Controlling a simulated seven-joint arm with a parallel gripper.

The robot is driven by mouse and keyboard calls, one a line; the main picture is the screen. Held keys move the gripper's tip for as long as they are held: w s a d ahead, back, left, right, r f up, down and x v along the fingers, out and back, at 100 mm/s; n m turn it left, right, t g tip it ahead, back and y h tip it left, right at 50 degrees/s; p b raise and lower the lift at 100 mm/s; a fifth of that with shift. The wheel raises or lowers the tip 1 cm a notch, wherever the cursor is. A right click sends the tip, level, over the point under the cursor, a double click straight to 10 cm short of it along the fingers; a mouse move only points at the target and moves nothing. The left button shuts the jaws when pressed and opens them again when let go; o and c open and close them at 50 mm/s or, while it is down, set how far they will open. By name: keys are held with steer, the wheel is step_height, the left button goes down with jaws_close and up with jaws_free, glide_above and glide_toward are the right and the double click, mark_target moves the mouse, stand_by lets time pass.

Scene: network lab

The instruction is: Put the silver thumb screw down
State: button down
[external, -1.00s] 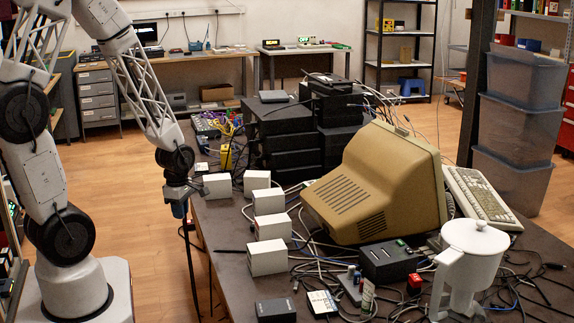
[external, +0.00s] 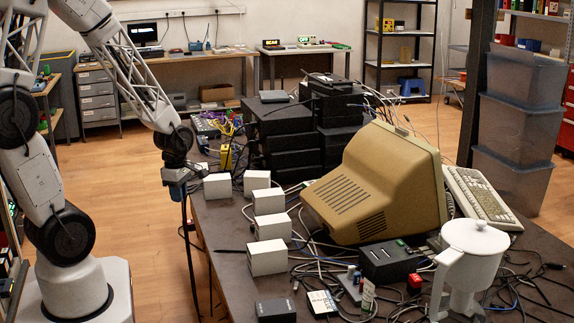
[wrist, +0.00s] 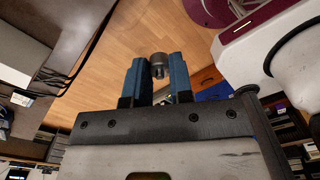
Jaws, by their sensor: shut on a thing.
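The silver thumb screw (wrist: 157,66) is a small grey cylinder with a narrower end. In the wrist view it sits between the tips of the two blue fingers of my gripper (wrist: 156,76), which is shut on it. Wooden floor shows beyond the screw. In the external view my gripper (external: 177,190) hangs beside the left edge of the dark table (external: 225,218), left of the nearest white box. The screw cannot be made out in that view.
Several white boxes (external: 268,257) stand in a row along the table's left side. Stacked black devices (external: 290,150), a beige monitor (external: 375,185), loose cables and a white jug (external: 468,255) crowd the table. Dark cables hang over the left edge near my gripper.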

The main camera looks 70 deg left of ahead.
steer(key=shift+r, duration=2)
steer(key=w+a+f, duration=0.1)
steer(key=w+a, duration=0.1)
steer(key=w, duration=0.9)
steer(key=w+a+f+m, duration=0.1)
steer(key=w+a, duration=0.1)
steer(key=w, duration=1)
steer(key=w+a+f+m, duration=0.1)
steer(key=w+a, duration=0.1)
steer(key=w, duration=1)
steer(key=shift+a+f, duration=0.15)
steer(key=shift+f, duration=0.85)
steer(key=w+a, duration=0.2)
steer(key=w, duration=0.3)
steer(key=w+a+f, duration=0.1)
steer(key=w+a, duration=0.1)
steer(key=w, duration=0.3)
steer(key=w+a, duration=0.1)
steer(key=w, duration=0.3)
steer(key=shift+w+a+f, duration=0.25)
steer(key=shift+w+a, duration=0.15)
steer(key=shift+f, duration=0.1)
